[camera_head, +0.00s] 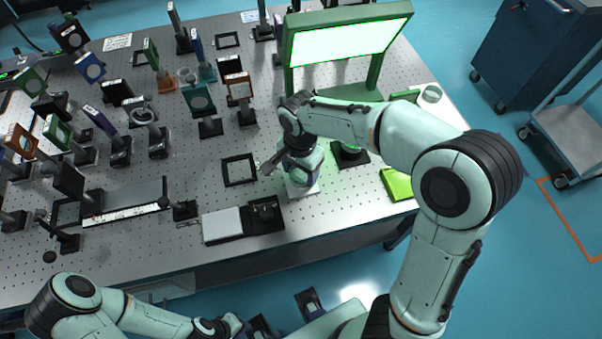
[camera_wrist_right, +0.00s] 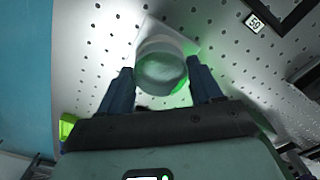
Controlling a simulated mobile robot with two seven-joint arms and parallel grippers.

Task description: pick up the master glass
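A pale, round glass piece (camera_wrist_right: 160,70), which I take to be the master glass, stands on a white square base (camera_wrist_right: 185,42) in the right wrist view. My right gripper (camera_wrist_right: 160,85) has its two blue fingers apart, one on each side of the glass; I cannot tell if they touch it. In the head view, my right gripper (camera_head: 287,170) is low over the white base (camera_head: 302,189) near the table's front edge, and my wrist hides much of the glass. My left gripper (camera_head: 232,326) is low in the head view, off the table, its fingers too small to read.
A green-framed lit panel (camera_head: 346,43) stands behind my right arm. A black square frame (camera_head: 239,170) and a white-topped black plate (camera_head: 222,224) lie left of the glass. Several optic mounts crowd the table's left half. A bright green block (camera_head: 397,184) lies at right.

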